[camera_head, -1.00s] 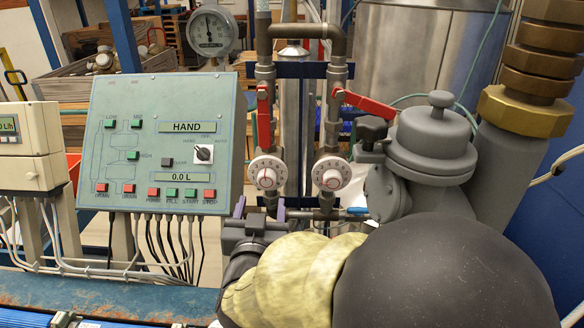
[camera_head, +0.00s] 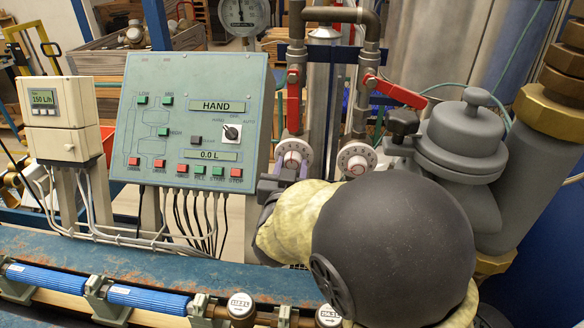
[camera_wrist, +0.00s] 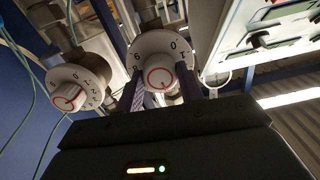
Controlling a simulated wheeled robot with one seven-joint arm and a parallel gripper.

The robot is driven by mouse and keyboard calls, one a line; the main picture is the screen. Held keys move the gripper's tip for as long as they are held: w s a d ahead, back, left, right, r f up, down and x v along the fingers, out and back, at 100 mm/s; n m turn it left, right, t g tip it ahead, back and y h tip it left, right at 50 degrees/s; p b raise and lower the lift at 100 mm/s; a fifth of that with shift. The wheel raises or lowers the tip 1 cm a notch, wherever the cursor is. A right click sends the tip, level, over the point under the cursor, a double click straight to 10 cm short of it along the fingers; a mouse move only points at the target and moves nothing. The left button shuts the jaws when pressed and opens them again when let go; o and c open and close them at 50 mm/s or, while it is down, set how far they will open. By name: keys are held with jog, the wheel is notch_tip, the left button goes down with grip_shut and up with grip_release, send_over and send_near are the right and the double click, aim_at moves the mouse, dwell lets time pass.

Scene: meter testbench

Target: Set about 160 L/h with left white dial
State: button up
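The left white dial (camera_head: 292,152) sits on its pipe below a red lever, partly hidden by my gripper. In the wrist view the same dial (camera_wrist: 161,60) shows a white disc with dark digits and a red-ringed knob. My gripper (camera_wrist: 161,84) has one finger on each side of that knob; contact with it is not clear. The gripper (camera_head: 287,176) looks open in the head view, with fingers well apart at the dial's lower edge. The flow display (camera_head: 43,98) on the cream meter reads 150 L/h.
The right white dial (camera_head: 356,158) is close beside the left one and also shows in the wrist view (camera_wrist: 75,90). Red levers hang above both dials. The green control panel (camera_head: 195,120) is just left, reading HAND and 0.0 L. A grey valve body (camera_head: 465,140) stands right.

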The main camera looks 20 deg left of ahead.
jog(key=shift+f+m+b, duration=0.15)
jog(key=shift+m+b, duration=0.15)
jog(key=shift+b, duration=0.5)
jog(key=shift+c, duration=0.2)
jog(key=shift+m+b, duration=0.3)
jog(key=shift+b, duration=0.45)
jog(key=shift+m, duration=0.3)
jog(key=o, duration=1)
jog(key=shift+s, duration=0.15)
